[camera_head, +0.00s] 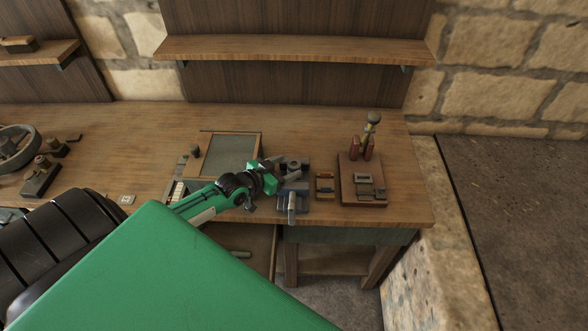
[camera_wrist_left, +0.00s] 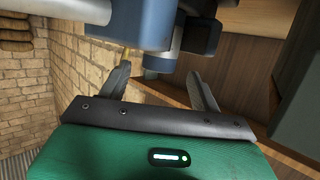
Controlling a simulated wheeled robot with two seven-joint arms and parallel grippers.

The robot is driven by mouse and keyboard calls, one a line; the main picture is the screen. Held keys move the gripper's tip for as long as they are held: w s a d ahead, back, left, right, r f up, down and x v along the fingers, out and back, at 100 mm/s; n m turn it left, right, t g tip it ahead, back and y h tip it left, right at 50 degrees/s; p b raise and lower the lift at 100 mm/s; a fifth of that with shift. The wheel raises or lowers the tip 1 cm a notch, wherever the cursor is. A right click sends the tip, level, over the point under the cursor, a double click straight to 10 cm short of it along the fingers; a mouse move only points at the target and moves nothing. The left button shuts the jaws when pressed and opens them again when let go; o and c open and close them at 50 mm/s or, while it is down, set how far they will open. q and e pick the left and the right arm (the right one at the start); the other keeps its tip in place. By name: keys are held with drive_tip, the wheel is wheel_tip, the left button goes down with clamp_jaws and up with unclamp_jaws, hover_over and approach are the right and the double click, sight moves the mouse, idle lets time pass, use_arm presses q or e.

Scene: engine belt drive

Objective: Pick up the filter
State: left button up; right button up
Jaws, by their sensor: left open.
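My left gripper (camera_head: 277,174) reaches in from the left over the front of the workbench, beside a blue-grey vise (camera_head: 291,200). In the left wrist view its two dark fingers (camera_wrist_left: 159,72) stand wide apart, with nothing held between them. Beyond the fingertips is a blue-grey body (camera_wrist_left: 197,32) with a short dark cylinder (camera_wrist_left: 162,60), apparently part of the vise. I cannot pick out the filter for certain; small dark round parts (camera_head: 293,165) lie just behind the gripper. My right gripper is not in view.
A framed grey panel (camera_head: 229,153) lies behind the arm. A wheel (camera_head: 16,145) is at the far left.

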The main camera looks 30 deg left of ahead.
sight(292, 165)
use_arm(q)
drive_tip(key=shift+p+x, duration=0.7)
drive_tip(key=shift+x, duration=1.3)
drive_tip(key=shift+d, duration=0.1)
clamp_jaws()
